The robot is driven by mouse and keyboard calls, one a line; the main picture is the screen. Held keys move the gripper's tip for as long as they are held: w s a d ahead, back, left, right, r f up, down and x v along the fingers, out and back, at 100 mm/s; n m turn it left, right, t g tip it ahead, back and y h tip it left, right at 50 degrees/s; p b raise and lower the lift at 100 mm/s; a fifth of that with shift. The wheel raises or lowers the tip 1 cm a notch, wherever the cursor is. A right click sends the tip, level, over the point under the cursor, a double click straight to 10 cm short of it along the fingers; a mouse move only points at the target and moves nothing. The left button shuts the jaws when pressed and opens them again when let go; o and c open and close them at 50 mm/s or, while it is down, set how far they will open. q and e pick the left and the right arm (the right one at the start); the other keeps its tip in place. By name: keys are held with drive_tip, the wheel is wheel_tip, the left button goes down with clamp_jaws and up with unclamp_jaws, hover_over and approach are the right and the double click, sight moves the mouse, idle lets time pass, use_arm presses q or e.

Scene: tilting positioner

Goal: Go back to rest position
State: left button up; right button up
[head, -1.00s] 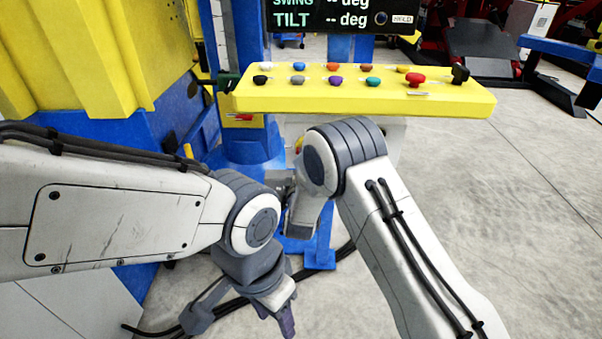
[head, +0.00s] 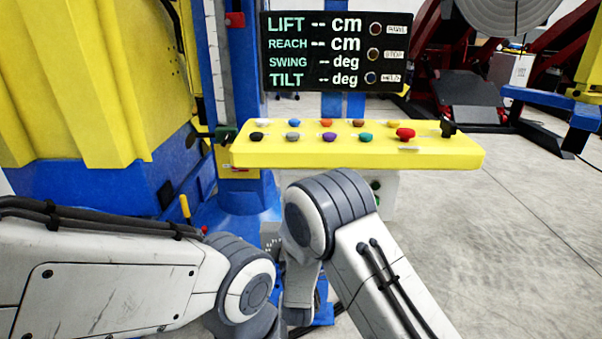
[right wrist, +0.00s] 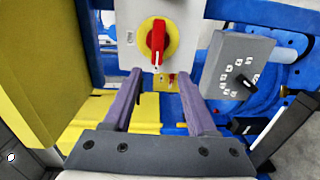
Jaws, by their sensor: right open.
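My right gripper (right wrist: 158,95) is open in the right wrist view, its two purple-grey fingers apart with nothing between them. Beyond the fingertips is a red rotary switch (right wrist: 157,42) on a yellow round plate, on a pale box; the fingers look apart from it. In the head view my right arm (head: 375,270) comes up from the bottom right and bends down below the button panel; its gripper is hidden there. My left arm (head: 110,285) comes in from the left and runs off the bottom edge, so its gripper is out of the picture.
A yellow button panel (head: 350,157) with several coloured buttons and a red knob stands ahead of my arms. Above it is a black display (head: 338,50) reading LIFT, REACH, SWING and TILT. A blue and yellow machine (head: 100,90) fills the left. Open floor (head: 540,230) lies right.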

drive_tip(key=s+d+m+g+y, duration=0.1)
drive_tip(key=s+d+m+g, duration=0.4)
drive_tip(key=d+m+g, duration=0.35)
drive_tip(key=s+d+m+g+h, duration=0.1)
drive_tip(key=s+d+m+g, duration=0.2)
drive_tip(key=s+d+m, duration=0.5)
drive_tip(key=s+d+m+g, duration=0.1)
drive_tip(key=s+d+g, duration=0.25)
drive_tip(key=s, duration=0.85)
drive_tip(key=s+a+r+n+g+y, duration=0.1)
drive_tip(key=s+a+r+n, duration=0.25)
drive_tip(key=s+a, duration=0.35)
drive_tip(key=s+a+r+n+g, duration=0.2)
drive_tip(key=s+a+r+n, duration=0.15)
drive_tip(key=s+a, duration=0.35)
wheel_tip(320, 180, up, 18)
drive_tip(key=p, duration=1.8)
drive_tip(key=shift+w+d+f, duration=0.15)
drive_tip(key=shift+d, duration=0.1)
drive_tip(key=shift+c, duration=0.2)
